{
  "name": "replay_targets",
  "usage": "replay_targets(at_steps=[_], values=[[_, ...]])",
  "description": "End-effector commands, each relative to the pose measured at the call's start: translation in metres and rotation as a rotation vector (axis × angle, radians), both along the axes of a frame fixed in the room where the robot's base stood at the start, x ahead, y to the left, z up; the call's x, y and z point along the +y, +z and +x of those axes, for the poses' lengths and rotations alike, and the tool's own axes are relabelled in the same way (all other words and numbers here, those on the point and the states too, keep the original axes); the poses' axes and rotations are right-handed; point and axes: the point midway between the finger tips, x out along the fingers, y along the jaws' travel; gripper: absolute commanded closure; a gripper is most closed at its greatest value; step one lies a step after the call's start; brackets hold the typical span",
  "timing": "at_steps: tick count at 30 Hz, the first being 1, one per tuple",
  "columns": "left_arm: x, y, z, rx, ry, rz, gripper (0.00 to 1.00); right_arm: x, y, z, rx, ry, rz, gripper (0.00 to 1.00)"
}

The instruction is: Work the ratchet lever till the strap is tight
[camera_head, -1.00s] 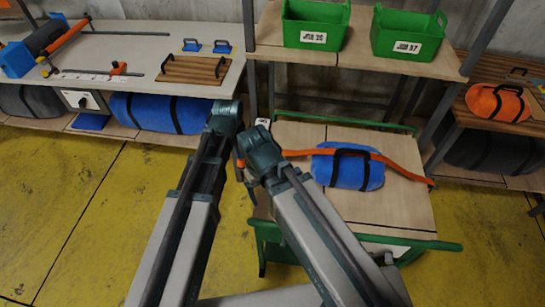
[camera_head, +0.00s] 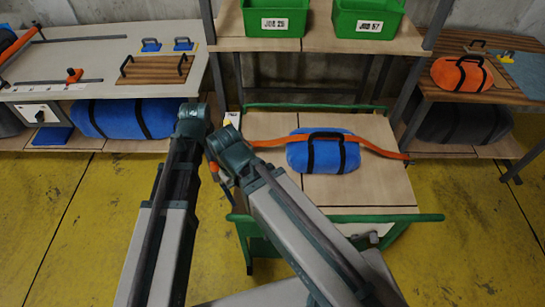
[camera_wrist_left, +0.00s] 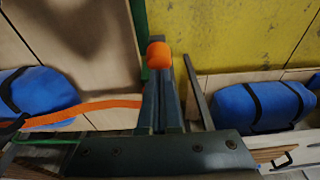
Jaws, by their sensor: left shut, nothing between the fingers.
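A blue bundle (camera_head: 323,152) with black straps and a handle lies on the wooden top of a green-framed cart (camera_head: 350,192). An orange strap (camera_head: 383,152) crosses it and runs to both sides. The ratchet body cannot be made out. An orange grip (camera_head: 213,169), seemingly the lever's end, shows at the cart's left edge. My left gripper (camera_head: 211,152) is shut beside it, small and partly hidden. In the left wrist view the orange grip (camera_wrist_left: 158,54) is at the fingertips; touching or apart I cannot tell. My right arm covers the strap's left part; its fingers cannot be made out.
Two green bins (camera_head: 275,20) stand on a shelf above the cart's far edge. A workbench (camera_head: 100,60) at the left has a blue roll (camera_head: 120,118) beneath. An orange bag (camera_head: 462,75) sits at the right. Yellow floor lies around the cart.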

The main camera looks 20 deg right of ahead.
Motion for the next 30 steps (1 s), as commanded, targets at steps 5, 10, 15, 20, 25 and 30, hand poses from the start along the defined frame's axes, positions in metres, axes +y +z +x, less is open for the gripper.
replay_targets(at_steps=[5, 10, 15, 20, 25, 30], values=[[0.0, -0.021, 0.001, -0.003, 0.0, -0.001, 1.0, 0.0, -0.021, 0.0, 0.0, 0.0, 0.0, 0.08], [0.0, -0.035, 0.001, -0.003, 0.0, -0.001, 1.0, 0.0, -0.035, 0.0, 0.0, 0.0, 0.0, 0.08], [0.0, -0.04, 0.001, -0.001, 0.0, 0.0, 1.0, 0.0, -0.04, 0.0, 0.0, 0.0, 0.0, 0.08], [0.0, -0.031, 0.0, 0.001, 0.0, 0.0, 1.0, 0.0, -0.031, 0.0, 0.0, 0.0, 0.0, 0.08], [0.001, -0.009, -0.002, 0.004, 0.0, 0.001, 1.0, 0.0, -0.009, 0.0, 0.0, 0.0, 0.0, 0.08], [0.001, 0.014, -0.002, 0.004, 0.0, 0.001, 1.0, 0.0, 0.015, 0.0, 0.0, 0.0, 0.0, 0.08]])
